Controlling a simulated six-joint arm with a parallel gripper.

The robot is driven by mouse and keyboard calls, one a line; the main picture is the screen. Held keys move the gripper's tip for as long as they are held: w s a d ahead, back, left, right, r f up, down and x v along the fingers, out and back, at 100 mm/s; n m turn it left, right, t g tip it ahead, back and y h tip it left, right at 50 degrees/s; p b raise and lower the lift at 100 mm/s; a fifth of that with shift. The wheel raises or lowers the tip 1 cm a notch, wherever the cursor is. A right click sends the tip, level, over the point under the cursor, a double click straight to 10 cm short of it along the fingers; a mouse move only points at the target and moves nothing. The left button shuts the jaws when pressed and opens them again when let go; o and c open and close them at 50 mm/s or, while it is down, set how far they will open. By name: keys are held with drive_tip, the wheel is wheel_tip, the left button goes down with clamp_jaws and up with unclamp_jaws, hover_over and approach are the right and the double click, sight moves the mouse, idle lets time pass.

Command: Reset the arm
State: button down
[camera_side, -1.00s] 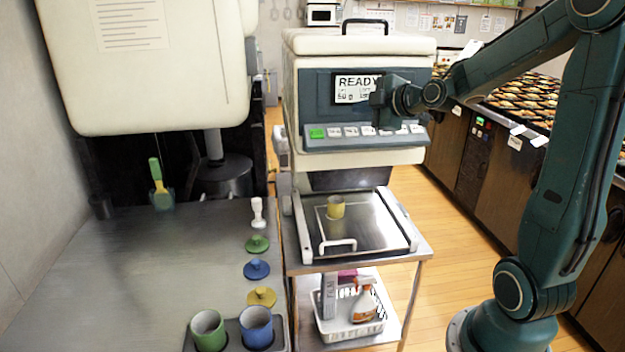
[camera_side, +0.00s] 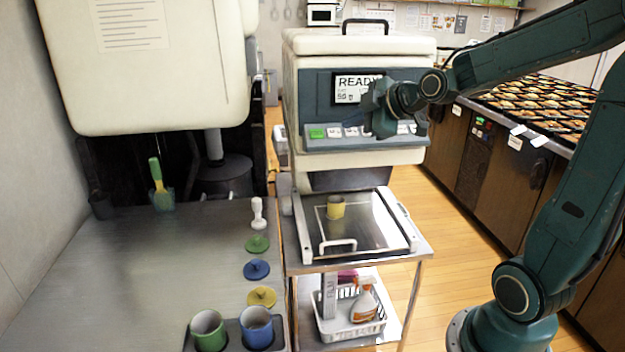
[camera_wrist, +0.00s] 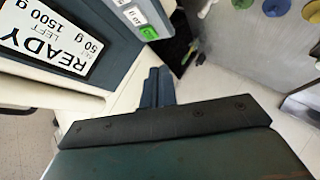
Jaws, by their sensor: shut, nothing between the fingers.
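My gripper (camera_side: 380,110) is up in front of the control panel of the white machine (camera_side: 360,62), just right of its lit display (camera_side: 357,89). In the wrist view my gripper's two blue fingers (camera_wrist: 158,84) lie together with nothing between them. The display also shows in the wrist view (camera_wrist: 45,42) and reads READY, 50 g and 1500 g. My gripper covers part of the display and of the button row in the side view. I cannot tell whether it touches the panel.
Green (camera_side: 208,331) and blue (camera_side: 256,327) cups sit in a holder at the front. Green, blue and yellow lids (camera_side: 262,297) lie on the left counter. Bento trays (camera_side: 540,100) fill the right counter.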

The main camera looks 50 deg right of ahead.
drive_tip(key=s+a+f+m+g+y, duration=0.1)
drive_tip(key=s+a+f+m+g, duration=0.1)
drive_tip(key=s+a, duration=0.5)
drive_tip(key=s+a+f+m+g+y, duration=0.1)
drive_tip(key=s+a+m+g, duration=0.3)
drive_tip(key=s, duration=1)
drive_tip(key=a+f+m, duration=0.1)
drive_tip(key=a+m, duration=0.1)
drive_tip(key=a, duration=0.1)
drive_tip(key=shift+a+m, duration=0.3)
drive_tip(key=shift+m, duration=0.1)
